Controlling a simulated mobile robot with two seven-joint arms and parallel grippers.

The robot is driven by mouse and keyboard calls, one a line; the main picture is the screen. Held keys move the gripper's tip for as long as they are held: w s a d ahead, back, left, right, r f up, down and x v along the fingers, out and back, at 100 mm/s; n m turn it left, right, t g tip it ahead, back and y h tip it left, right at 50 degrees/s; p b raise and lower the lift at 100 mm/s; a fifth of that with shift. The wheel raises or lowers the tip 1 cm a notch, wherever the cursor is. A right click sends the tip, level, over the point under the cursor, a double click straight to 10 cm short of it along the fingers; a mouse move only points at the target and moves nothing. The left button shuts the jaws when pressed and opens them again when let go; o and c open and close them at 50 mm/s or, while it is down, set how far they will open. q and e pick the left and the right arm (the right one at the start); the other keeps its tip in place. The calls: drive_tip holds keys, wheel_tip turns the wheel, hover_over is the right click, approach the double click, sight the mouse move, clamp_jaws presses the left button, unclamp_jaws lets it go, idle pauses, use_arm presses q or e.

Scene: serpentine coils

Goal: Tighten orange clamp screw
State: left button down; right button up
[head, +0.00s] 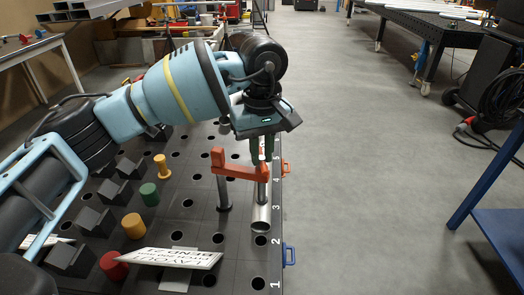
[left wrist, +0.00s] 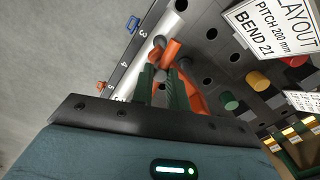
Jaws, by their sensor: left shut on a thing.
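The orange clamp (head: 236,169) stands on a dark post (head: 223,194) in the perforated table, its arm reaching right over a shiny metal tube (head: 261,218). My left gripper (head: 262,158) comes down from above, with its green fingers at the clamp's right end, where the screw is. In the left wrist view the green fingers (left wrist: 163,82) are closed at an orange part of the clamp (left wrist: 169,54), above the tube (left wrist: 172,21). The fingers hide most of the screw's head. Whether the screw's lower end presses on the tube is unclear. My right gripper is not in view.
On the black table (head: 195,215) are a yellow spool (head: 161,166), green cylinder (head: 149,194), yellow cylinder (head: 134,226), red cylinder (head: 114,265), dark blocks and a layout card (head: 175,258). Blue (head: 289,255) and orange (head: 286,169) brackets sit on the right edge. Open floor lies beyond.

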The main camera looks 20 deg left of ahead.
sight(262, 157)
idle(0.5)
use_arm(q)
drive_tip(key=c, duration=1.4)
unclamp_jaws()
drive_tip(key=shift+o, duration=0.2)
drive_tip(key=shift+r, duration=0.1)
wheel_tip(262, 157, up, 7)
drive_tip(key=shift+f, duration=0.2)
drive_tip(key=shift+r, duration=0.5)
